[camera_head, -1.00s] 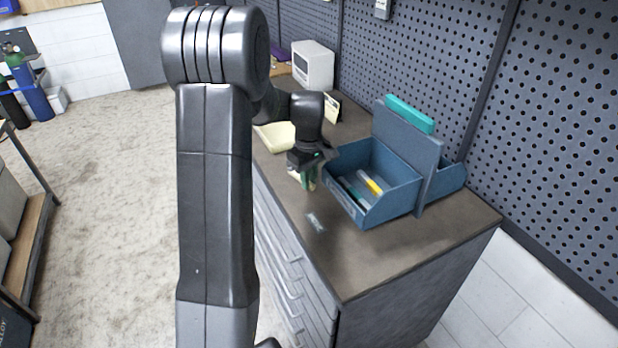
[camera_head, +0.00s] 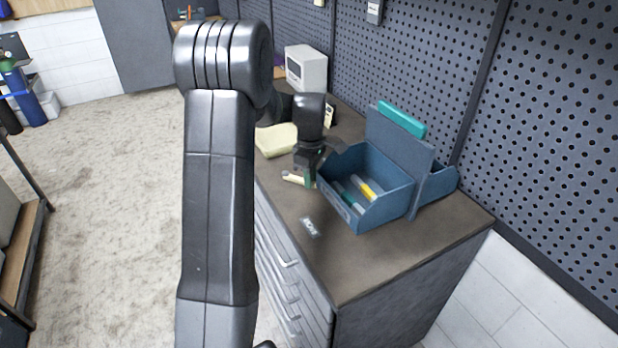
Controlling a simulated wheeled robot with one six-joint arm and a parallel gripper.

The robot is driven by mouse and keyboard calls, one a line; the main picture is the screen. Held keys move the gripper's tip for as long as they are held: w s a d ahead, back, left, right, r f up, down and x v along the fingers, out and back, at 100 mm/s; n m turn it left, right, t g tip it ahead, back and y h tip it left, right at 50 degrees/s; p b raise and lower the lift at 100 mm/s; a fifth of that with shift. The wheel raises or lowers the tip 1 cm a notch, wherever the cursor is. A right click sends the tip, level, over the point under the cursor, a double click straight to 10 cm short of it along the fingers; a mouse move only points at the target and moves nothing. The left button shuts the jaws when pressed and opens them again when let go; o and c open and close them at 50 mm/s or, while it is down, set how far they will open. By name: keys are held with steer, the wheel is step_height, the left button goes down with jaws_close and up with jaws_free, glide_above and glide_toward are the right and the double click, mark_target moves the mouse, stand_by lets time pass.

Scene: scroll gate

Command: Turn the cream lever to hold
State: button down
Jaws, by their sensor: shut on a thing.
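The cream lever (camera_head: 295,179) shows as a short pale bar low over the workbench, pointing left from my gripper's fingertips. My gripper (camera_head: 310,181) points down in front of the blue bin's left side, with green at its fingertips. It is shut on the lever; the fingers hide the lever's right part and its pivot. A small pale label (camera_head: 311,227) with lettering lies on the bench in front of the gripper. The lettering is too small to read surely.
A blue divided bin (camera_head: 385,222) holding a few sticks, one yellow, stands close right of my gripper. A teal block (camera_head: 401,118) tops its tall panel. A pale cream slab (camera_head: 276,140) and a white box (camera_head: 306,68) are behind. The bench's front right is clear.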

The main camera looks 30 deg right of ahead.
steer(key=c, duration=1.4)
jaws_free()
step_height(320, 180, up, 14)
steer(key=shift+b, duration=0.3)
steer(key=shift+f, duration=0.1)
